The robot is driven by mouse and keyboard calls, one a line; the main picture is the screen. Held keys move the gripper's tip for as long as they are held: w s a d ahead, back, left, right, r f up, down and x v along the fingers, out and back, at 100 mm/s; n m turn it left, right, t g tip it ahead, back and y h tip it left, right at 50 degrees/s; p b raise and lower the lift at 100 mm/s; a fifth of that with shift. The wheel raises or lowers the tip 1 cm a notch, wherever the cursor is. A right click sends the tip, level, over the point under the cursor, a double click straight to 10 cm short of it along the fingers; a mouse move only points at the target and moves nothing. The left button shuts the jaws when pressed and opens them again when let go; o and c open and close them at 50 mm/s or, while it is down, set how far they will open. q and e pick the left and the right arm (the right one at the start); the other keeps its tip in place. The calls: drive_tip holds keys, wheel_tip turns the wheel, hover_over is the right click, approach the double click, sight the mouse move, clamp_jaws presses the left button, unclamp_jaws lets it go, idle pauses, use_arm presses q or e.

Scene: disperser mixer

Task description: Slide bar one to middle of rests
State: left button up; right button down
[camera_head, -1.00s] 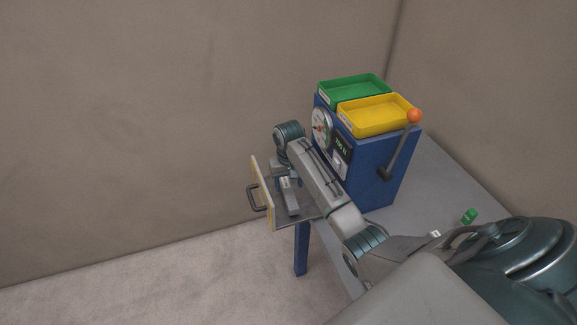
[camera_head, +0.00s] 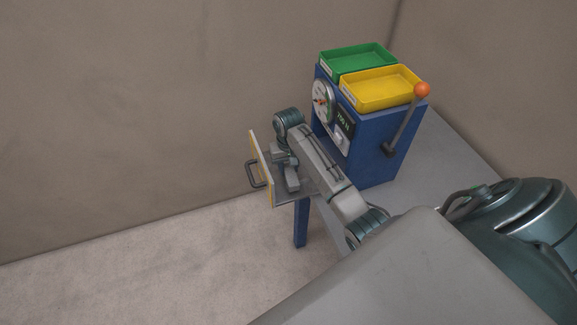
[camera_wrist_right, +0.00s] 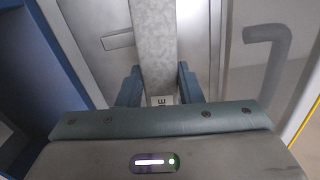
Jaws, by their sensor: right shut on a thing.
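Bar one is a grey speckled bar (camera_wrist_right: 153,40) running away from my right gripper (camera_wrist_right: 158,86) in the right wrist view. The two dark fingers press on its sides near its near end, where part of a letter label shows. In the head view, the bar (camera_head: 292,180) lies low at the front of the blue machine (camera_head: 380,150), between it and an upright panel. My right wrist hangs above it and hides part of it. The rests under the bar cannot be made out clearly. My left gripper is not in view.
The upright panel (camera_head: 260,165) with a dark handle (camera_head: 254,175) stands left of the bar. The machine has a dial (camera_head: 322,101), a lever with an orange knob (camera_head: 422,90), and green (camera_head: 357,58) and yellow (camera_head: 380,88) trays on top. A grey table (camera_head: 445,150) carries it.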

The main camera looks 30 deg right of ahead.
drive_tip(key=shift+w+d, duration=0.1)
drive_tip(key=shift+d, duration=0.05)
drive_tip(key=shift+w+d, duration=0.6)
drive_tip(key=shift+d, duration=0.25)
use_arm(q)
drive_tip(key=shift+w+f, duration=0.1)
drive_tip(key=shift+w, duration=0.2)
use_arm(e)
drive_tip(key=c, duration=0.9)
unclamp_jaws()
